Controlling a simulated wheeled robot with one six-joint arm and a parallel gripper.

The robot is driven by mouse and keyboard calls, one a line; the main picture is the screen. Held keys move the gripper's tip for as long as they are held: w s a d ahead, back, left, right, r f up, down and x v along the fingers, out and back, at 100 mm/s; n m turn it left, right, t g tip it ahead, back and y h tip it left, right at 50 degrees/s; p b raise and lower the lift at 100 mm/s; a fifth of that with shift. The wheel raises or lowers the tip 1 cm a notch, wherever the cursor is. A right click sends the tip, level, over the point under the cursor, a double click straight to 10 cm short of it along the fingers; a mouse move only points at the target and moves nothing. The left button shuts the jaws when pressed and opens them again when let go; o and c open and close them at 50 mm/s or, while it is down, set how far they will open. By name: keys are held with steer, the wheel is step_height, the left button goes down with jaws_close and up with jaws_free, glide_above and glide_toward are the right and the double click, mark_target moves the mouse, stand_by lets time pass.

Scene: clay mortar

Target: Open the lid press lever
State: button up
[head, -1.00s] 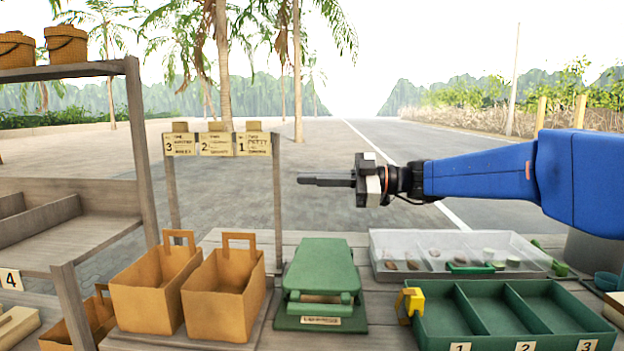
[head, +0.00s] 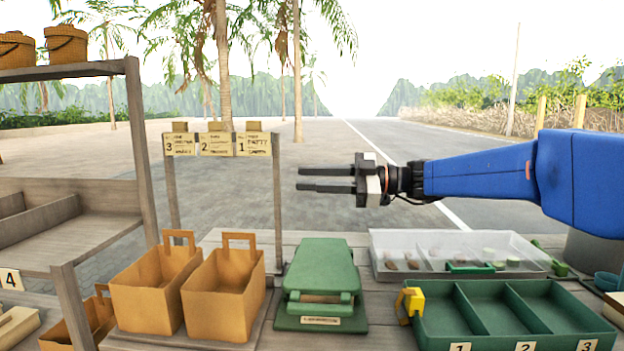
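The lid press (head: 321,270) is a green device on the wooden table, in the middle of the head view. Its broad green top lies flat, and a bar, perhaps the lever (head: 318,297), crosses its near end above a labelled base. My gripper (head: 299,179) is in the air above and behind the press, pointing left. Its two dark fingers are apart with a gap between them, and nothing is held. The gripper does not touch the press.
Two orange bags (head: 223,290) stand left of the press. A clear tray (head: 385,270) with small items lies to the right, behind a green three-compartment tray (head: 440,310) with a yellow clip (head: 412,301). A rack with numbered cards (head: 218,144) stands behind the bags.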

stand_by(0.3)
steer(key=d, duration=1.7)
steer(key=shift+s+d, duration=0.2)
steer(key=shift+s, duration=0.1)
